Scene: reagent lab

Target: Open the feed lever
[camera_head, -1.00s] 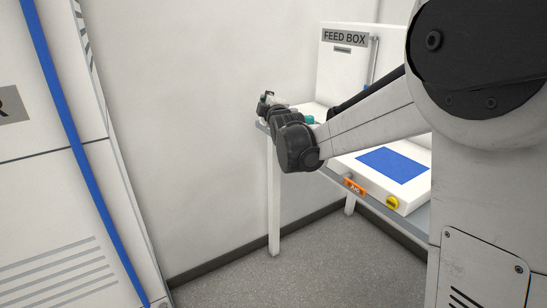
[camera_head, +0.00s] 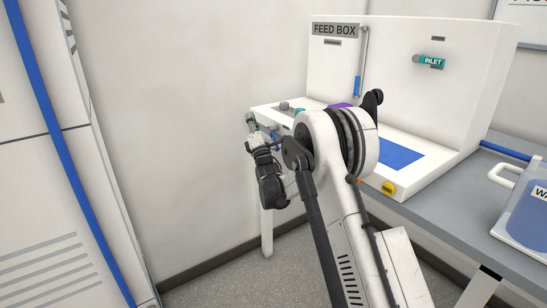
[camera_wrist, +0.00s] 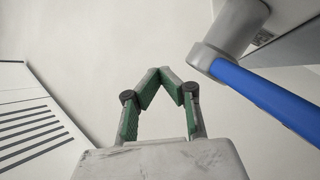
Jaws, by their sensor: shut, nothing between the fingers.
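The white feed box (camera_head: 400,50) stands on the bench against the wall in the head view. A slim upright grey lever with a blue lower grip (camera_head: 358,86) is on its front. My gripper (camera_head: 250,119) is left of the box's front, near its left end and apart from the upright lever. In the wrist view my gripper (camera_wrist: 167,72) has its green-padded fingers drawn together at the tips, with nothing between them. A thick blue bar with a grey round end (camera_wrist: 262,92) is to the right of the fingers, apart from them. I cannot tell whether it is the same lever.
A teal INLET fitting (camera_head: 430,61) sits on the feed box. A yellow knob (camera_head: 388,188) and blue panel (camera_head: 392,156) are on its base. The white cabinet (camera_head: 50,190) is at left, with open floor between.

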